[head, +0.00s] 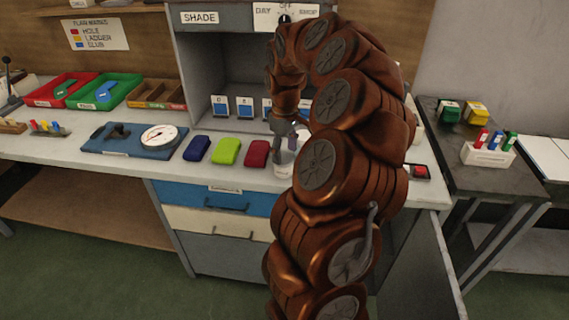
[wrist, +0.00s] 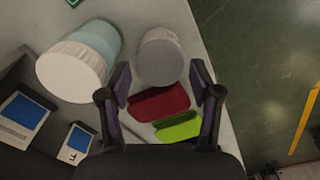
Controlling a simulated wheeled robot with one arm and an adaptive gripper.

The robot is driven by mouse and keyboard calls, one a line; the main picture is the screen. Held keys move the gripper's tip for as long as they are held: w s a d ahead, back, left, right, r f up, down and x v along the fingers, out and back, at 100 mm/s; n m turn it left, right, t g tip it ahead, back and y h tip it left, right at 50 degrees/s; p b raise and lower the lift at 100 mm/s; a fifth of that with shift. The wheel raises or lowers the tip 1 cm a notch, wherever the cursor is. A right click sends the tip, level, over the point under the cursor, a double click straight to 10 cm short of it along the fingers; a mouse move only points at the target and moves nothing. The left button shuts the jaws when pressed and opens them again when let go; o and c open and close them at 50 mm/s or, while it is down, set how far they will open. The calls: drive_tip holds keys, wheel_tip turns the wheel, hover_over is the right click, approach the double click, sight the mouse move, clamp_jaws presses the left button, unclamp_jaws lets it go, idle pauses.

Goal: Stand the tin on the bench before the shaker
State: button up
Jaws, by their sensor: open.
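A pale grey-white cylinder, which I take to be the tin (wrist: 160,58), stands on the bench near its front edge. It also shows in the head view (head: 283,170), just below my gripper (head: 287,140). In the wrist view my gripper (wrist: 160,78) is open, its fingers either side of the tin's near end, with no clear contact. A larger pale teal container with a ribbed white lid, likely the shaker (wrist: 78,60), stands further back on the bench, apart from the tin. In the head view my arm mostly hides it.
Red (head: 257,153), lime (head: 226,151) and blue (head: 197,149) folded pieces lie left of the tin. Blue-and-white cards (head: 244,107) stand in the grey booth behind. The bench front edge (wrist: 212,75) is close to the tin.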

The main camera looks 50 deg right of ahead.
sight(284, 158)
drive_tip(key=shift+w+f+p, duration=0.15)
drive_tip(key=shift+f+p, duration=0.1)
drive_tip(key=shift+f, duration=1.15)
drive_tip(key=shift+w+f+p, duration=0.1)
drive_tip(key=shift+f+p, duration=0.1)
drive_tip(key=shift+f, duration=1.15)
drive_tip(key=shift+r, duration=0.1)
drive_tip(key=c, duration=0.9)
